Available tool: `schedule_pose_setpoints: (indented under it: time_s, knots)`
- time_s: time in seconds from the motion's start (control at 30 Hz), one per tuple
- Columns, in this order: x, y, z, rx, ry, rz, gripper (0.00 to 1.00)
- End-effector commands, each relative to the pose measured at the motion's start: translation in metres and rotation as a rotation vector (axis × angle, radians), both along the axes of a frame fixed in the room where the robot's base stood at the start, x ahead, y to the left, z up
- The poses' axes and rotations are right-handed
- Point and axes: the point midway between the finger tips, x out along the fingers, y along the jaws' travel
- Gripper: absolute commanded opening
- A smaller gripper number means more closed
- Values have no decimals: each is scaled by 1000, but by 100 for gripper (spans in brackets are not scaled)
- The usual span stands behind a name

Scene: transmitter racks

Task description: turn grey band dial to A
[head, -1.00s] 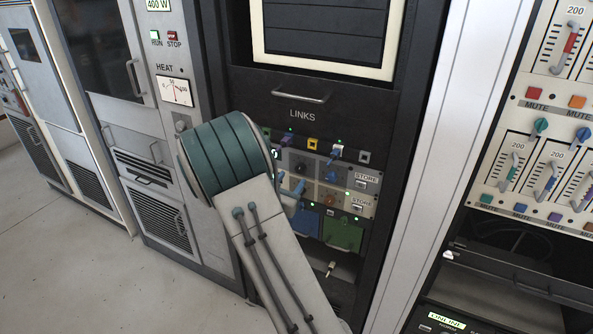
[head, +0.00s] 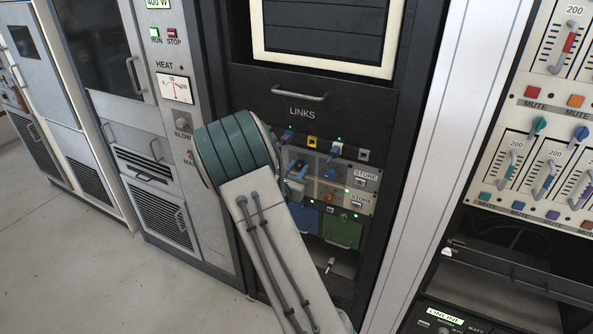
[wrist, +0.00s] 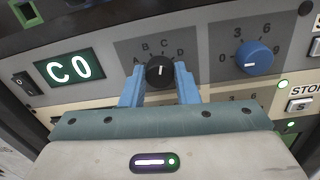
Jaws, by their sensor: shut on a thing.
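The grey band dial (wrist: 160,71) is a dark round knob in the wrist view, under the letters A, B, C and D. Its white mark points about straight up, between B and C or near C. My gripper (wrist: 160,88) has its two blue fingers on the left and right sides of the dial and is shut on it.
A blue dial (wrist: 254,58) with numbers sits close to the right of my fingers. A STORE button (wrist: 300,104) is at the right. The LINKS drawer handle (head: 299,97) juts out above.

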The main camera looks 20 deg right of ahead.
Motion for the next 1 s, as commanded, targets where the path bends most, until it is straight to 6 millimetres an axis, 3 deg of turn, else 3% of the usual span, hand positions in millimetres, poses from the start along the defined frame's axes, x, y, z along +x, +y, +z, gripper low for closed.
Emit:
schedule_pose_setpoints:
  time_s: [0.37,1.0]
  knots:
    - [0,0,0,-65,88,0,5]
    - [0,1,3,-418,540,0,5]
